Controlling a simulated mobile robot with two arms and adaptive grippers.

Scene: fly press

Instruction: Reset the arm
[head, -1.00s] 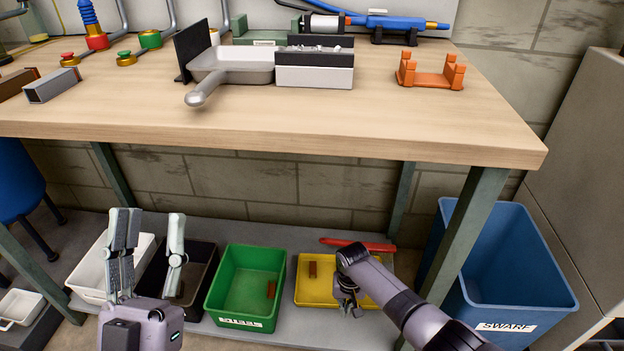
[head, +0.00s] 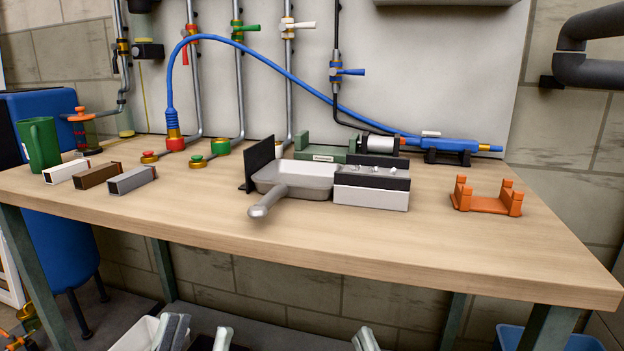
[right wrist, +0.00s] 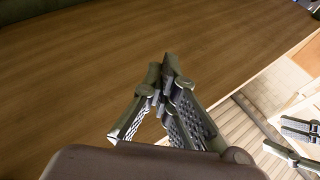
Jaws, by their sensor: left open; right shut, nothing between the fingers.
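No arm with a lever can be told apart for certain; a blue-and-silver cylinder device (head: 440,146) lies on black supports at the back of the bench, next to a green block-like base (head: 320,150). My left gripper (head: 198,336) shows only its spread fingertips at the bottom edge of the head view, open and empty. My right gripper (head: 366,340) barely shows at the bottom of that view. In the right wrist view my right gripper (right wrist: 165,88) is shut with its fingertips together and nothing between them. Both grippers are below the bench top and apart from things on it.
The wooden bench (head: 330,245) has a clear front strip. On it are a grey pan (head: 295,182), a white-and-black block (head: 371,188), an orange cradle (head: 487,198), several bars, and a green mug (head: 38,144). A blue hose (head: 300,78) arches behind. A blue bin (head: 545,338) stands below right.

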